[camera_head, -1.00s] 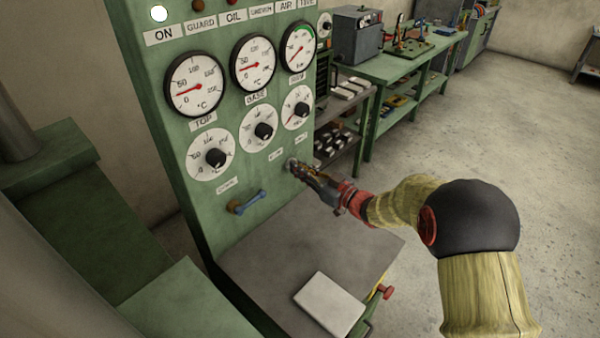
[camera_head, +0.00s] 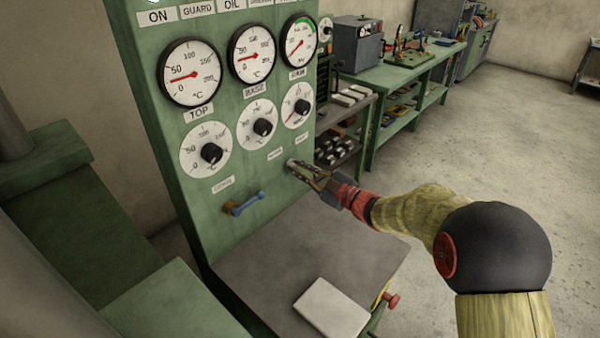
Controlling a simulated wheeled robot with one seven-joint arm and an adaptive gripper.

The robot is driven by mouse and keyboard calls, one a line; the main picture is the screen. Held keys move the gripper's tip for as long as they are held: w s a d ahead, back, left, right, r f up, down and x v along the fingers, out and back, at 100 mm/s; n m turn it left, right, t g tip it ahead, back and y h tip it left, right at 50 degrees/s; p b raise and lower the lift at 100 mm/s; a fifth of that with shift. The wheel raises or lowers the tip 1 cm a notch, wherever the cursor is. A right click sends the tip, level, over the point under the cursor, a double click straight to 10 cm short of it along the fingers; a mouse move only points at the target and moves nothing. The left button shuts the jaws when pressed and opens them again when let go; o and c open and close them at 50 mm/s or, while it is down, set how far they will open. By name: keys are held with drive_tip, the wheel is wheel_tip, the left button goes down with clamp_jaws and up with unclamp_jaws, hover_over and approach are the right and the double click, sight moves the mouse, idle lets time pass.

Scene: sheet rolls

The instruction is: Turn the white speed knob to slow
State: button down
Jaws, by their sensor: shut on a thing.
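The white speed knob (camera_head: 290,163) is a small pale shape on the lower right of the green panel, below the dials. My gripper (camera_head: 296,167) reaches it from the right and is shut on it. The fingers hide most of the knob, so I cannot see its pointer or read which setting it is at.
Black-knobbed dials (camera_head: 211,153) and gauges (camera_head: 190,74) fill the panel above. A blue-handled lever (camera_head: 246,205) sticks out to the left. Below is a grey platen (camera_head: 290,245) with a pale block (camera_head: 330,309). A green workbench (camera_head: 400,75) stands behind.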

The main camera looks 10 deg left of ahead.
drive_tip(key=shift+f, duration=0.1)
idle(0.4)
drive_tip(key=c, duration=1.9)
unclamp_jaws()
drive_tip(key=shift+s+d, duration=0.1)
drive_tip(key=v, duration=1.1)
drive_tip(key=shift+s+d, duration=0.25)
drive_tip(key=shift+d, duration=0.1)
